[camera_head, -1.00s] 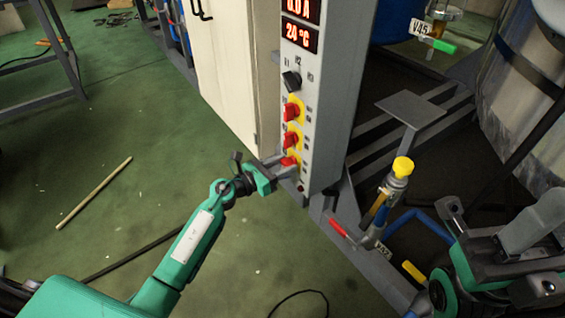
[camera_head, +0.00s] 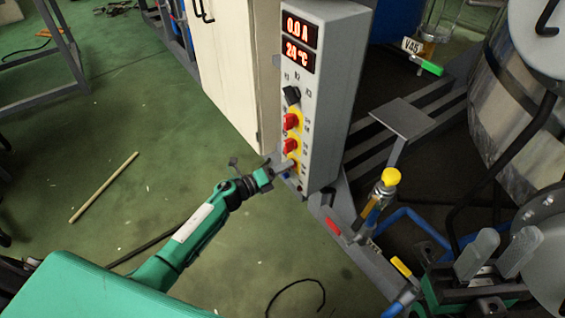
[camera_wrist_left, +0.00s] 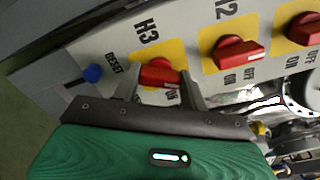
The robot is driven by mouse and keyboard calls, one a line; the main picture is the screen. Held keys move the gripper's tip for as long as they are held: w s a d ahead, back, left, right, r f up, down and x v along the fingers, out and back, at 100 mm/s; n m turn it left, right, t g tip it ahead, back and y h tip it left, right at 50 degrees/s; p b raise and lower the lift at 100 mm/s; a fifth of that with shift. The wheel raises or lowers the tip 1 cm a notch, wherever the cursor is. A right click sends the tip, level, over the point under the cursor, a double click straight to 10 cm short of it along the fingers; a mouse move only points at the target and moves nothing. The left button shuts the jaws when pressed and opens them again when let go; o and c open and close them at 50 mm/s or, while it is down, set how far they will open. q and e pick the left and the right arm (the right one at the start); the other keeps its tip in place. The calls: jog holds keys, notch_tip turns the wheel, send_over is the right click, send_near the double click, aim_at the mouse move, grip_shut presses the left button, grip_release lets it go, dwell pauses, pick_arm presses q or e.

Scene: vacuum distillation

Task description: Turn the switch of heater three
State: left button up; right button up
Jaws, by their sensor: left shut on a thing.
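The heater three switch (camera_wrist_left: 158,72) is a red knob on a yellow plate beside the "H3" label in the left wrist view. My left gripper (camera_wrist_left: 161,84) is shut on it, one finger on each side. In the head view, my left gripper (camera_head: 285,165) is at the lower part of the grey control panel (camera_head: 325,110) and mostly hides this switch. The H3 knob slopes differently from the red heater two switch (camera_wrist_left: 232,53). My right gripper (camera_head: 498,253) is open and empty at the lower right of the head view.
Another red switch (camera_wrist_left: 303,29) and a blue reset button (camera_wrist_left: 92,73) flank the row. The panel displays (camera_head: 298,42) read 0.0 A and 24 °C.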

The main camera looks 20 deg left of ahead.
pick_arm(q)
jog(key=shift+a+f+n+p, duration=0.1)
jog(key=shift+n+p, duration=1.65)
jog(key=shift+n, duration=1.35)
pick_arm(e)
jog(key=w+a+f+m+g+h, duration=0.2)
jog(key=w+a+f+g+h, duration=0.2)
jog(key=w+f+g, duration=0.4)
jog(key=shift+a+f+g, duration=0.55)
jog(key=shift+f+g, duration=0.25)
jog(key=shift+f, duration=0.9)
pick_arm(q)
jog(key=o, duration=1)
jog(key=p+v, duration=0.2)
jog(key=v, duration=1.1)
jog(key=shift+s+a, duration=0.25)
jog(key=shift+s, duration=0.05)
pick_arm(e)
notch_tip(320, 180, down, 9)
jog(key=s+a+g, duration=0.1)
jog(key=a+g, duration=0.1)
jog(key=g, duration=0.3)
jog(key=shift+s+a+r+g+h, duration=0.15)
jog(key=shift+s+a+g+h, duration=0.15)
jog(key=shift+s+h, duration=0.1)
